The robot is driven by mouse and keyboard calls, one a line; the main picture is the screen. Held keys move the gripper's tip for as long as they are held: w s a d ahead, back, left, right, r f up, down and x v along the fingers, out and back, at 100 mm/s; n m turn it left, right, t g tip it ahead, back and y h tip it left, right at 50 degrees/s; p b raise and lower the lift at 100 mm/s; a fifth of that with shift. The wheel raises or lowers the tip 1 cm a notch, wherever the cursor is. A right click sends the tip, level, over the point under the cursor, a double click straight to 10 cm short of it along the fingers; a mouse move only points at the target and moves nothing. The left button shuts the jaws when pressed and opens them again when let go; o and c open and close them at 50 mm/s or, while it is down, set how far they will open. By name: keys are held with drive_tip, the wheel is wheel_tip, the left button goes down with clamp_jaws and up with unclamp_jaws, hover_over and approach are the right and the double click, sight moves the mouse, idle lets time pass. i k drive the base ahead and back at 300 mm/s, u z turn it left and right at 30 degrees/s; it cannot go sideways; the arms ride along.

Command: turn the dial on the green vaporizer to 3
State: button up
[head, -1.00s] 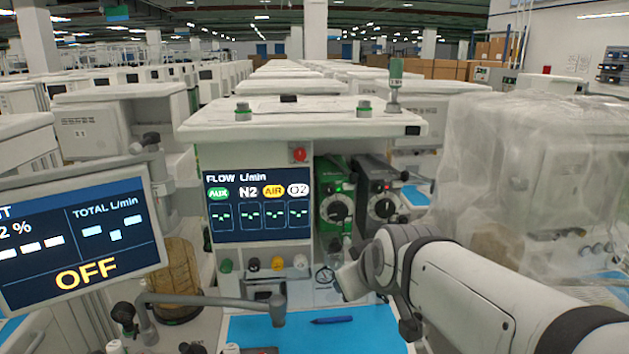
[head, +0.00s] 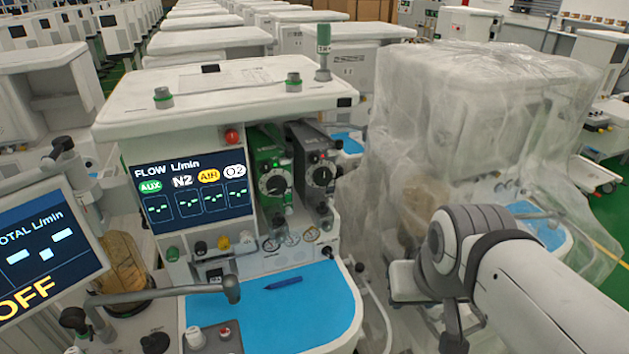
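The green vaporizer (head: 268,165) is mounted on the front of the anaesthesia machine, right of the flow screen. Its round dial (head: 275,184) has a black centre and a pale ring, and it faces me unobstructed. The marks on the dial are too small to read. A dark grey vaporizer (head: 313,155) with a similar dial (head: 321,175) stands directly to its right. My arm is at the lower right, well apart from both vaporizers. My gripper's fingers do not show.
The flow screen (head: 188,189) is left of the vaporizers. A blue work surface (head: 310,307) below carries a pen (head: 283,283). A jointed metal bar (head: 165,292) crosses the lower left. A plastic-covered cart (head: 470,125) stands at the right, behind my arm.

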sight(276, 185)
drive_tip(key=z, duration=1.05)
drive_tip(key=k, duration=1.35)
drive_tip(key=u, duration=1.15)
drive_tip(key=i, duration=1)
